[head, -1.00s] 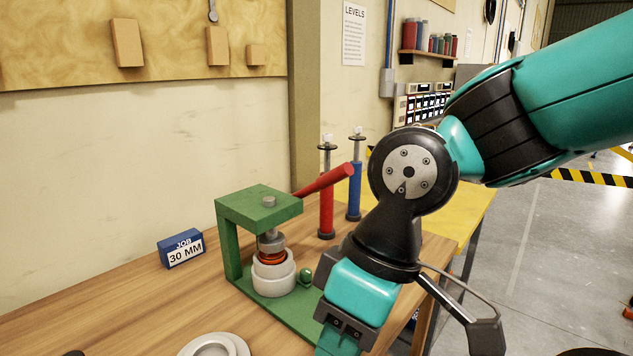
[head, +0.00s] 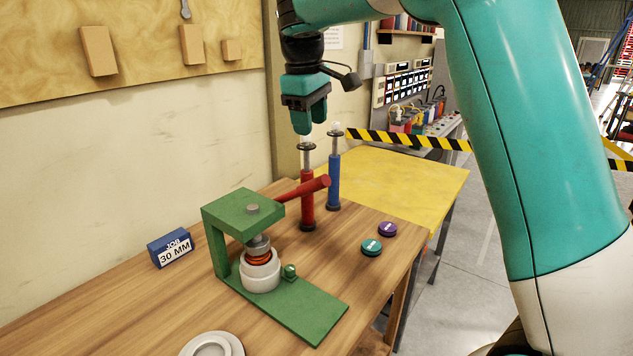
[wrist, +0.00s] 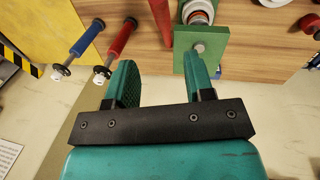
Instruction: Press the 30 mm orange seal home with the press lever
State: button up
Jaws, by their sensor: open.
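The green press (head: 243,212) stands on the wooden bench, its red lever (head: 302,187) sticking out to the right and slightly up. The orange seal (head: 258,256) sits between the grey ram above and a pale cup (head: 260,275) below. My gripper (head: 308,128) is raised above the lever, open and empty, apart from the press. In the wrist view the two fingers (wrist: 160,78) are spread, with the lever (wrist: 161,14) beyond the gap between them and the press top (wrist: 198,50) partly behind the right finger.
A red (head: 307,200) and a blue (head: 334,180) pump-like tool stand behind the lever, close below my gripper. A blue sign (head: 171,248) reads "JOB 30 MM". Teal (head: 371,247) and purple (head: 387,229) discs lie right of the press. A pale ring (head: 212,345) lies in front.

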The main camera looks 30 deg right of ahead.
aim_at(317, 185)
jog(key=f, duration=0.5)
jog(key=d+f+p, duration=0.1)
jog(key=f, duration=0.4)
jog(key=w+d+f+p, duration=0.1)
jog(key=f, duration=0.4)
jog(key=shift+w+f, duration=0.1)
jog(key=shift+f, duration=0.2)
grip_shut()
